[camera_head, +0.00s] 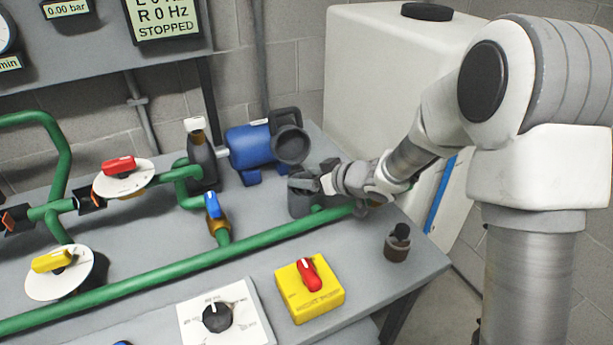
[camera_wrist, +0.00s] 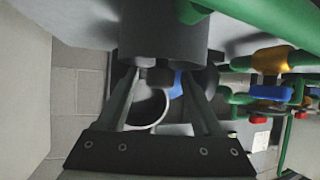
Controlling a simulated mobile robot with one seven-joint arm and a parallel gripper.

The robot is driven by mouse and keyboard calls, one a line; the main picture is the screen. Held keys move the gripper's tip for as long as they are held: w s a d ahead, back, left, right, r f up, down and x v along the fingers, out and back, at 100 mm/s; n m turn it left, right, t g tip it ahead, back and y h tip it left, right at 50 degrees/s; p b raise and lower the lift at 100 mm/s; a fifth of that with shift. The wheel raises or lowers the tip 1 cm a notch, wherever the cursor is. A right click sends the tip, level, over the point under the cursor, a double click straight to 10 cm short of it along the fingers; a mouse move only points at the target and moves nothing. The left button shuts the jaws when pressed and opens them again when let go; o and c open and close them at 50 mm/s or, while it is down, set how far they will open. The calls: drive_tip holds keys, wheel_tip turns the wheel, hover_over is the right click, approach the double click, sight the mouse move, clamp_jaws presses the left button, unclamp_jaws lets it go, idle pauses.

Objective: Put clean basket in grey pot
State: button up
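The grey pot (camera_head: 300,204) stands on the bench at the end of the green pipe. My gripper (camera_head: 312,183) is at its top, reaching in from the right. In the wrist view a dark grey cylinder, seemingly the pot (camera_wrist: 162,38), lies beyond the fingertips of my gripper (camera_wrist: 165,72). A small dark knob (camera_wrist: 160,77) sits between the fingertips; whether they press on it is unclear. A brown basket-like piece with a black handle (camera_head: 397,246) stands on the bench to the right of the pot; I cannot tell whether it is clean. The inside of the pot is hidden.
A blue pump (camera_head: 250,146) with a dark round end stands just behind the pot. A blue-handled valve (camera_head: 213,206) and the green pipe (camera_head: 150,283) lie to the left. A yellow box with a red switch (camera_head: 310,288) is in front. A white tank (camera_head: 375,85) stands behind.

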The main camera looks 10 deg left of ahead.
drive_tip(key=shift+r, duration=0.2)
drive_tip(key=s+d+r+m+t+h+p, duration=0.1)
drive_tip(key=s+d+r+m+h, duration=0.15)
drive_tip(key=d+r, duration=0.45)
drive_tip(key=s+d+r+m+t+h+p, duration=0.2)
drive_tip(key=s+d+r+h, duration=0.15)
drive_tip(key=d, duration=0.65)
drive_tip(key=s+d+r+m+t+h+p, duration=0.1)
drive_tip(key=s+d+r+m+h, duration=0.1)
drive_tip(key=d+r+h, duration=0.4)
drive_tip(key=s+d+m+g+y, duration=0.1)
drive_tip(key=s+m+g, duration=0.1)
drive_tip(key=s, duration=0.8)
drive_tip(key=s+d+r+m+g+y, duration=0.1)
drive_tip(key=s+d+m+g, duration=0.1)
drive_tip(key=s, duration=0.9)
drive_tip(key=shift+s+g, duration=0.2)
drive_tip(key=shift+g, duration=0.5)
drive_tip(key=shift+r+m, duration=0.2)
drive_tip(key=shift+m, duration=0.05)
